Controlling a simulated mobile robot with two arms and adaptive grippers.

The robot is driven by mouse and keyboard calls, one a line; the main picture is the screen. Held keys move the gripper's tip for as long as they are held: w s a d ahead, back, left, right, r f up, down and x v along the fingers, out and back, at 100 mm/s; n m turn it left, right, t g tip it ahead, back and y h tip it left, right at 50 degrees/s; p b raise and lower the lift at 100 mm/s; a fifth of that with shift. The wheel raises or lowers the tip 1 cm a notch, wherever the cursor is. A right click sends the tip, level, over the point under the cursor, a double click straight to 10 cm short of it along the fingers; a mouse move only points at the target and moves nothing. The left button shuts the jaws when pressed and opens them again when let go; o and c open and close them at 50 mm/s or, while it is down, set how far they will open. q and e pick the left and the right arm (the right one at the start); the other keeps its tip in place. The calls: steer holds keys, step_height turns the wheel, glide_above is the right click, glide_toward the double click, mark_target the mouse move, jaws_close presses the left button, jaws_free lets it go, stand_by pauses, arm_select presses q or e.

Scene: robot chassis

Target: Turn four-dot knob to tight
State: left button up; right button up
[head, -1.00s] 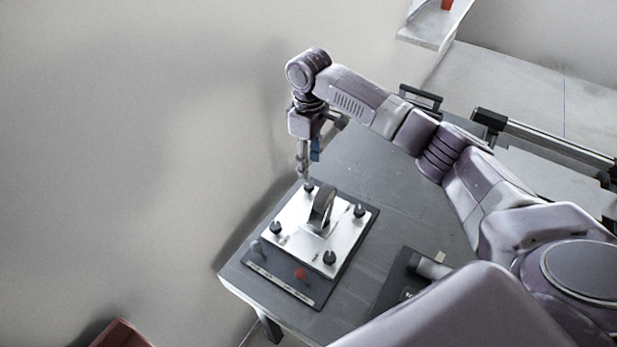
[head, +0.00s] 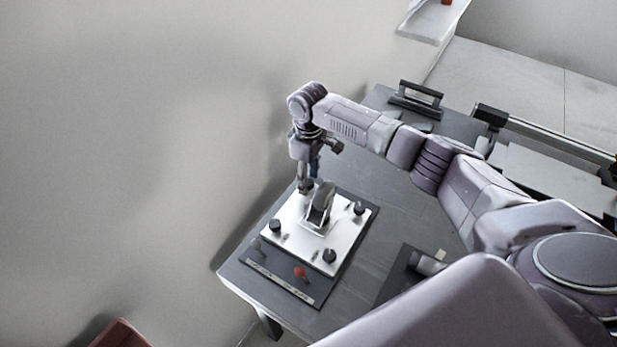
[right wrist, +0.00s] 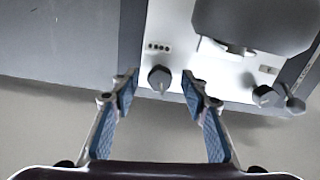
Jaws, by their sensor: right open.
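The four-dot knob (right wrist: 160,77) is a small dark knob beside a row of dots (right wrist: 159,47) at the white plate's edge. In the head view it is at the plate's far corner, hidden by my right gripper (head: 304,188). In the right wrist view, my right gripper (right wrist: 160,84) is open, with one fingertip on each side of the knob and visible gaps between. I cannot tell how the knob is turned. The white plate (head: 300,245) lies on a dark base on the table. My left gripper is not in view.
Other dark knobs sit at the plate's left (head: 275,226), right (head: 359,208) and near (head: 330,256) corners. A dark upright part (head: 320,203) stands mid-plate, close to the gripper. A red knob (head: 299,272) is on the front strip. A wall (head: 130,150) borders the table.

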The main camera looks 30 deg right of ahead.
jaws_close()
steer(key=shift+r+m+p, duration=0.2)
steer(key=shift+m+p, duration=0.5)
steer(key=shift+p, duration=0.2)
steer(key=m+p, duration=0.3)
steer(key=shift+p, duration=0.35)
steer(key=m+p, duration=0.2)
steer(key=m, duration=0.1)
steer(key=m+p, duration=0.3)
steer(key=m, duration=0.1)
steer(key=shift+w+f+m+p, duration=0.1)
steer(key=shift+m+p, duration=0.95)
steer(key=shift+m, duration=1.15)
